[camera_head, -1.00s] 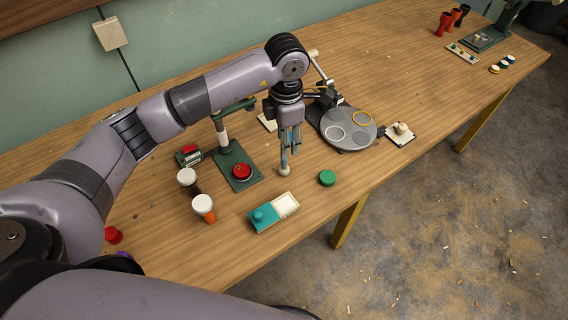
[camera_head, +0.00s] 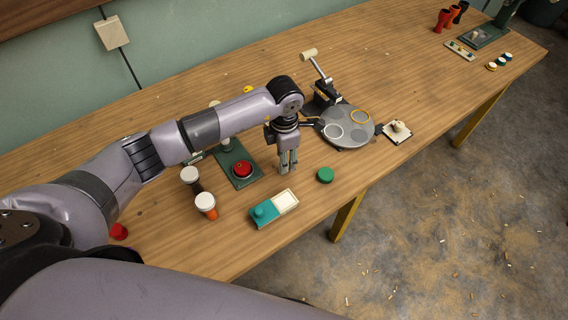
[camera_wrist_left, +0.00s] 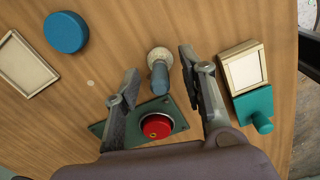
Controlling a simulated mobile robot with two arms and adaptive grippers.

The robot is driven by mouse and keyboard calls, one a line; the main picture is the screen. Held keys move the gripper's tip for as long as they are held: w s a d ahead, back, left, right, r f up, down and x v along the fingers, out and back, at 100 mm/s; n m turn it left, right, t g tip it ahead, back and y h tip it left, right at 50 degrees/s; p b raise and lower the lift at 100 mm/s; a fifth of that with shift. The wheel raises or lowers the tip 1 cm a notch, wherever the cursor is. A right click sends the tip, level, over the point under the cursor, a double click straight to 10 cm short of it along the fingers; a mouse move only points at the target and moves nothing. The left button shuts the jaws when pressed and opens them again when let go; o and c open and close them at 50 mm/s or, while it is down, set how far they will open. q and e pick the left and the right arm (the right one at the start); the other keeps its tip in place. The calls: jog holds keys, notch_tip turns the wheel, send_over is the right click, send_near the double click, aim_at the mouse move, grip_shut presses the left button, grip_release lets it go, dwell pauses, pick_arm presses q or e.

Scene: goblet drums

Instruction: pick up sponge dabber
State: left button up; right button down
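The sponge dabber (camera_wrist_left: 158,76) shows in the left wrist view as a piece with a blue-grey handle and a round pale end. It lies between the two spread fingers of my left gripper (camera_wrist_left: 158,62), with a visible gap on each side. In the head view my left gripper (camera_head: 288,168) points down over the table, and its fingers hide most or all of the dabber. My right gripper is not in view.
A green stand with a red button (camera_head: 242,169) is just left of the gripper. A teal and cream tray (camera_head: 286,202) and a green disc (camera_head: 325,175) lie nearer the front edge. A grey turntable (camera_head: 348,116) is to the right.

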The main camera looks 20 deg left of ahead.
pick_arm(q)
grip_shut()
dwell(0.6)
